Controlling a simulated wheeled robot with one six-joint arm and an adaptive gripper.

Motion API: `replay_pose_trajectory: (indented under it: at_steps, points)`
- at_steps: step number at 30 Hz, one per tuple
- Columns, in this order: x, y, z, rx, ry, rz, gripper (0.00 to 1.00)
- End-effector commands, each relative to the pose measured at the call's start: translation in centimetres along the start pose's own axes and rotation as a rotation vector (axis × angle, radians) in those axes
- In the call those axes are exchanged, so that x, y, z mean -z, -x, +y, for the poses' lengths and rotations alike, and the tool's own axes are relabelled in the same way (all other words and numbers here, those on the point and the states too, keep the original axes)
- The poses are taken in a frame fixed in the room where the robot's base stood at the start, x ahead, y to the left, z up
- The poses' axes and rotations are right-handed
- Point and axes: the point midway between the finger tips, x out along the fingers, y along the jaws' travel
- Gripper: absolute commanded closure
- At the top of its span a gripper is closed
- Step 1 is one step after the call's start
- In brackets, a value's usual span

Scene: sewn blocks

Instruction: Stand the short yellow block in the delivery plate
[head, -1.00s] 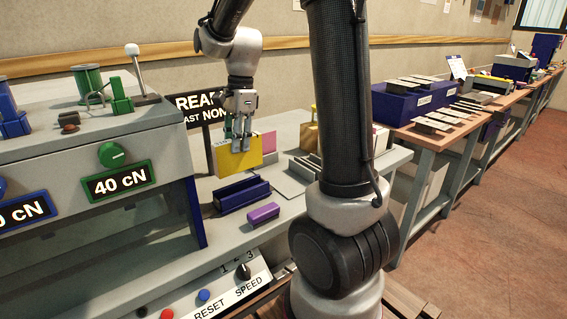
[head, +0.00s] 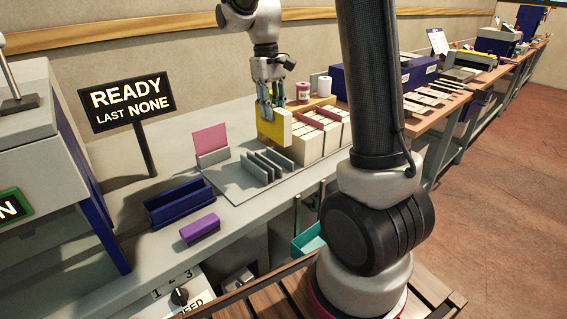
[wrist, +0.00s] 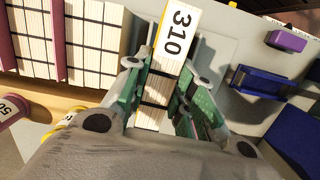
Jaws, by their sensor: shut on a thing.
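The yellow block (head: 272,128) hangs upright in my gripper (head: 270,104) in the head view. Its yellow face is toward the camera. In the wrist view the block (wrist: 178,38) shows a white label reading 310 and pale, black-stitched layers between the green fingers. My gripper is shut on its upper part. The block's lower edge appears clear of the plate, but the exact gap cannot be told.
Cream blocks with pink strips (head: 322,130) stand close to the right of the held block. A pink card (head: 210,139) stands at the plate's back left. A blue trough (head: 180,203) and a purple block (head: 200,229) are at the front left. The READY sign (head: 127,102) stands behind.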

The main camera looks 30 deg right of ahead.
Motion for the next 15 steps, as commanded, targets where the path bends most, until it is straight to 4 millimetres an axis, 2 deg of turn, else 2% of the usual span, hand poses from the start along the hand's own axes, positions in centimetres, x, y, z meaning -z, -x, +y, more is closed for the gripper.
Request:
replay_pose_trajectory:
  at_steps: [2, 9, 15]
  points:
    - [0.1, -0.4, 0.0, -0.007, 0.043, 0.000, 1.00]
    - [0.7, -4.8, 0.0, -0.010, 0.064, -0.003, 1.00]
    - [1.0, -6.7, 0.0, -0.010, 0.063, -0.001, 1.00]
